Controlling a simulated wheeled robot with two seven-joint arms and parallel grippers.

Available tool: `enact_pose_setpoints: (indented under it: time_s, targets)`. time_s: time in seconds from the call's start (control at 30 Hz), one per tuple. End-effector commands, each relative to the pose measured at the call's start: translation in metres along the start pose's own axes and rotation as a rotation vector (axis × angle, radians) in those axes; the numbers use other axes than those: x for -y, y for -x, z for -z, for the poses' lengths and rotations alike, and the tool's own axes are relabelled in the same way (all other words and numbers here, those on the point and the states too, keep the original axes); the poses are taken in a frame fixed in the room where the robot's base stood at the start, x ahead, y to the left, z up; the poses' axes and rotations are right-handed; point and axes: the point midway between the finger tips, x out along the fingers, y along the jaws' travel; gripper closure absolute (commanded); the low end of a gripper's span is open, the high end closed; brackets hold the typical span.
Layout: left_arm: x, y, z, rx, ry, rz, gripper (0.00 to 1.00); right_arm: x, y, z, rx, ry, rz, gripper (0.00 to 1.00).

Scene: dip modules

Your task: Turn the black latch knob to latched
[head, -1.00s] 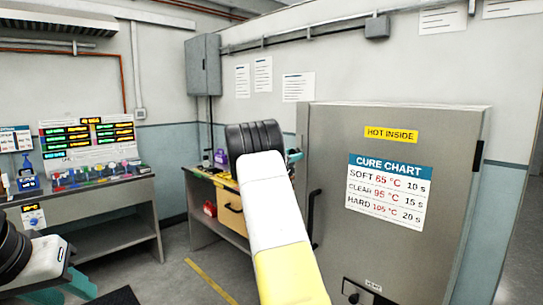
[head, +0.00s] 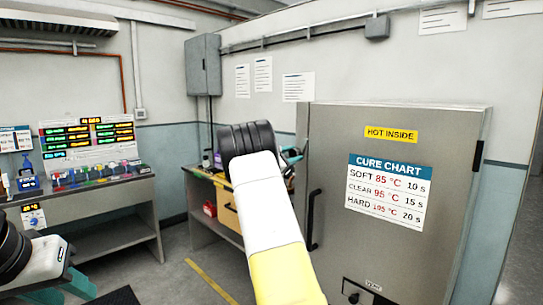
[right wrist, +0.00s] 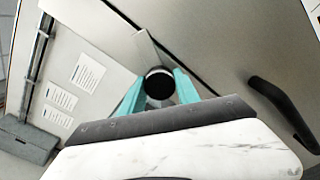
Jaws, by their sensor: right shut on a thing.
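The black latch knob (right wrist: 160,83) shows in the right wrist view as a dark round end between the teal fingers of my right gripper (right wrist: 158,88). The fingers are shut on it, one on each side. In the head view, my right gripper (head: 291,160) is partly hidden behind my own arm, at the left edge of the grey oven door, and the knob cannot be made out there. The oven door (head: 450,145) looks closed. My left gripper (head: 80,285) is low at the left edge of the head view, away from the oven; its jaws are unclear.
A black door handle (head: 314,220) stands out below my right gripper; it also shows in the wrist view (right wrist: 283,110). A small dial (head: 353,298) is low on the oven. A bench (head: 110,195) with several coloured items stands at left.

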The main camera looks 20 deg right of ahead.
Motion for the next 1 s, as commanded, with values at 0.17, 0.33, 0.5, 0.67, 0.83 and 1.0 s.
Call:
enact_pose_setpoints:
  time_s: [0.17,0.33,0.5,0.67,0.83,1.0]
  targets:
    - [0.0,0.0,0.0,0.0,0.0,0.0,0.64,-0.0002,0.0005,0.0009,-0.002,-0.165,0.0,1.0]
    - [0.0,0.0,0.0,0.0,0.0,0.0,0.64,-0.0004,0.0006,0.0006,-0.001,-0.327,-0.001,1.0]
    - [0.0,0.0,0.0,0.0,0.0,0.0,0.64,-0.0002,0.0006,0.0005,-0.001,-0.489,0.0,1.0]
    - [0.0,0.0,0.0,0.0,0.0,0.0,0.64,0.0,0.0004,0.0007,-0.001,-0.64,0.0,1.0]
    - [0.0,0.0,0.0,0.0,0.0,0.0,0.64,0.0,0.0003,0.0007,-0.001,-0.791,0.0,1.0]
    - [0.0,0.0,0.0,0.0,0.0,0.0,0.64,0.0,0.0006,0.0009,-0.001,-0.922,0.0,1.0]
